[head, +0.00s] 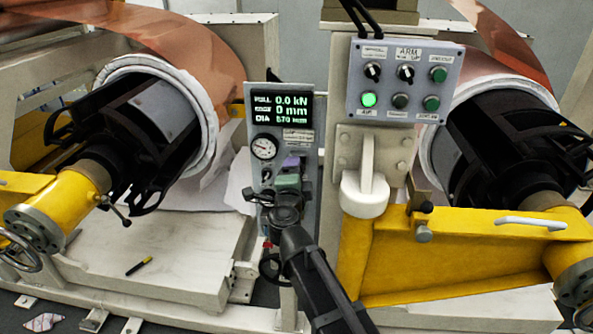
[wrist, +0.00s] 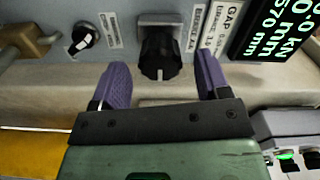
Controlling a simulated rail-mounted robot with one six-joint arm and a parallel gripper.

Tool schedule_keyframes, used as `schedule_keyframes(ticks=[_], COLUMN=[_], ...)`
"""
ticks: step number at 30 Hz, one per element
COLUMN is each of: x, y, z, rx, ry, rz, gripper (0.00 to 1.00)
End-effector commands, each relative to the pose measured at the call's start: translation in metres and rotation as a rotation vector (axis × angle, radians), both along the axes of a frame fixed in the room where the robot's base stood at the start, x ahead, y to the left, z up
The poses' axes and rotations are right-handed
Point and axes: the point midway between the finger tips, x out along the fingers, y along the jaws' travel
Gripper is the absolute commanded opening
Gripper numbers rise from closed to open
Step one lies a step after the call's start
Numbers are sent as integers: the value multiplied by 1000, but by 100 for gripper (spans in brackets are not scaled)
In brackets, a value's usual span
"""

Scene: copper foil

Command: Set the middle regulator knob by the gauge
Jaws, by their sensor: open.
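A black regulator knob (wrist: 161,54) with a pale index line stands on the grey panel in the wrist view. My gripper (wrist: 162,66) is open, its purple finger pads on either side of this knob with a visible gap on each side. A second, smaller knob (wrist: 83,38) with a white pointer is to the left. The head view shows the round gauge (head: 264,147) with a white dial below the display; its needle is too small to read. My gripper (head: 291,163) also shows there, in front of the panel, and hides the knob.
The lit display (head: 278,108) is above the gauge. A grey button box (head: 405,84) with switches and a lit green button is at the right. A brass fitting (wrist: 30,40) is at the wrist view's left. Yellow arms (head: 450,255) and copper rolls flank the panel.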

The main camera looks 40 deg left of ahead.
Motion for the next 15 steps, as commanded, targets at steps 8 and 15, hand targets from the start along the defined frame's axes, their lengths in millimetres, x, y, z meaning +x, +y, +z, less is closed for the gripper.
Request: schedule_keyframes(ticks=[8, 15], x=[-60, -72], y=[-36, -41], z=[0, 0], rx=[0, 0], ry=[0, 0], rz=[2, 1], gripper=[69, 69])
